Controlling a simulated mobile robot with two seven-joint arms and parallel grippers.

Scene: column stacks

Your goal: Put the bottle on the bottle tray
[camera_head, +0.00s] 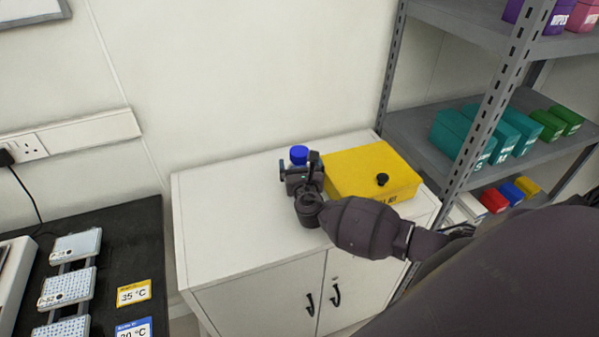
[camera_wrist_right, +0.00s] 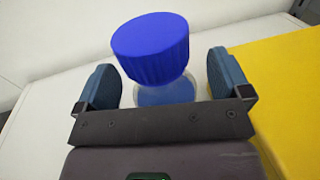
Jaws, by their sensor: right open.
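The bottle has a blue ribbed cap and a clear body; its cap (camera_head: 299,154) shows just beyond my right gripper in the head view. In the right wrist view the bottle (camera_wrist_right: 152,50) stands between the two fingers, with gaps on both sides. My right gripper (camera_head: 299,168) is open around the bottle over the white cabinet top; it also shows in the right wrist view (camera_wrist_right: 163,85). The bottle's lower part is hidden by the gripper. I cannot make out a bottle tray. My left gripper is not in view.
A yellow box (camera_head: 350,172) with a black knob stands close to the right of the gripper on the white cabinet (camera_head: 225,220). A grey shelf rack (camera_head: 445,150) with coloured boxes rises at right. A dark bench (camera_head: 130,240) with several plates is at left. The cabinet's left top is clear.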

